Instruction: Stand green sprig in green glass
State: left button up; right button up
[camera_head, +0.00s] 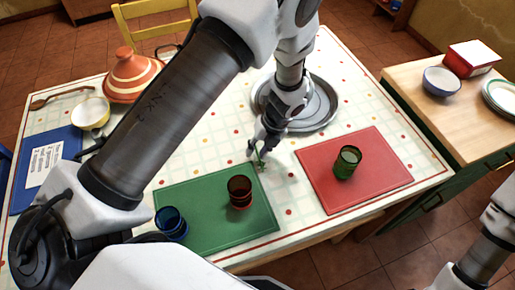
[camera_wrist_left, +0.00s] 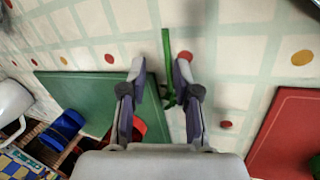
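The green sprig (camera_head: 261,161) is low over or on the checked tablecloth, between the green mat and the red mat. In the wrist view its thin green stem (camera_wrist_left: 167,52) runs between my left fingertips, closer to the right-hand finger. My left gripper (camera_head: 259,147) is at the sprig, pointing down, and its fingers (camera_wrist_left: 160,72) stand apart with a gap around the stem. The green glass (camera_head: 347,162) stands upright on the red mat, right of my left gripper. Part of the sprig is hidden by the gripper.
A metal tray (camera_head: 322,117) lies behind my gripper. The red mat (camera_head: 385,165) is clear around the green glass. A tagine (camera_head: 132,76) and bowl (camera_head: 90,113) are at left.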

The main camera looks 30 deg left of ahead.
pick_arm(q)
jog(key=v, duration=1.2)
jog(key=shift+r, duration=0.3)
